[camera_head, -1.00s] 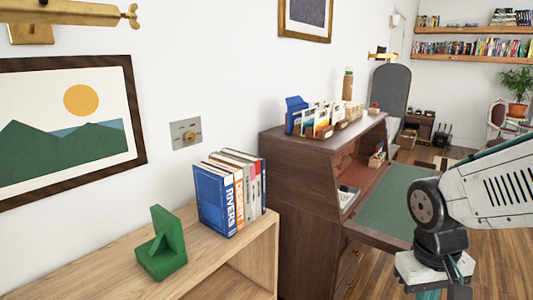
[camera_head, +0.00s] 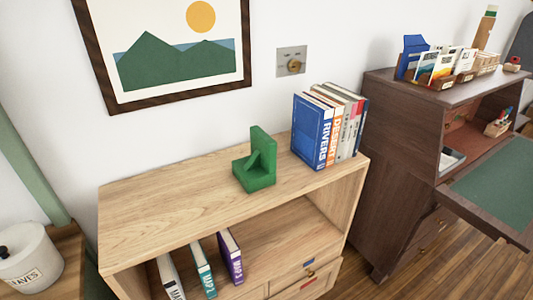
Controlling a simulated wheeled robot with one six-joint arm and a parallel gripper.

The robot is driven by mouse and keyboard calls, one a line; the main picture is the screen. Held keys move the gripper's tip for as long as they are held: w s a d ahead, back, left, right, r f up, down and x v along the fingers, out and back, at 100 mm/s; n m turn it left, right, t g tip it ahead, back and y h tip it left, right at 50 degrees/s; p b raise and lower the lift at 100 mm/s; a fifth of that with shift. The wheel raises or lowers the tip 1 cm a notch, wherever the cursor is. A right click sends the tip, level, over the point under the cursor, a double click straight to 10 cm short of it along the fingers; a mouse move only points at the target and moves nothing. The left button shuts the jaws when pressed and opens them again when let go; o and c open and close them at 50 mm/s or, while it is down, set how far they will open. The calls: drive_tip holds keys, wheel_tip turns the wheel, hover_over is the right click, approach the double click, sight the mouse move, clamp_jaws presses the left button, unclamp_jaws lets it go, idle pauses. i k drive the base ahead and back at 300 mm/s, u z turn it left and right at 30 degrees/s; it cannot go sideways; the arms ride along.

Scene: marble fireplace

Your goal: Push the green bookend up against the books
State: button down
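The green bookend (camera_head: 255,171) stands on the light wooden shelf unit's top (camera_head: 170,205), left of the books. Its upright plate is on its right side, facing the books. The row of books (camera_head: 330,127) stands upright at the right end of the top, with a blue book marked RIVERS at its left end. A gap of bare wood lies between the bookend and the blue book. My gripper is not in view.
A dark wooden desk (camera_head: 405,150) stands close to the right of the shelf unit. Several books (camera_head: 231,257) stand on the shelf below. A white canister (camera_head: 30,262) is at the lower left. The shelf top left of the bookend is clear.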

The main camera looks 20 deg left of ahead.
sight(258, 171)
drive_tip(key=u, duration=0.35)
drive_tip(key=k, duration=0.4)
drive_tip(key=u, duration=1.3)
drive_tip(key=i, duration=0.7)
drive_tip(key=z, duration=0.75)
drive_tip(key=i, duration=0.4)
drive_tip(key=z, duration=0.3)
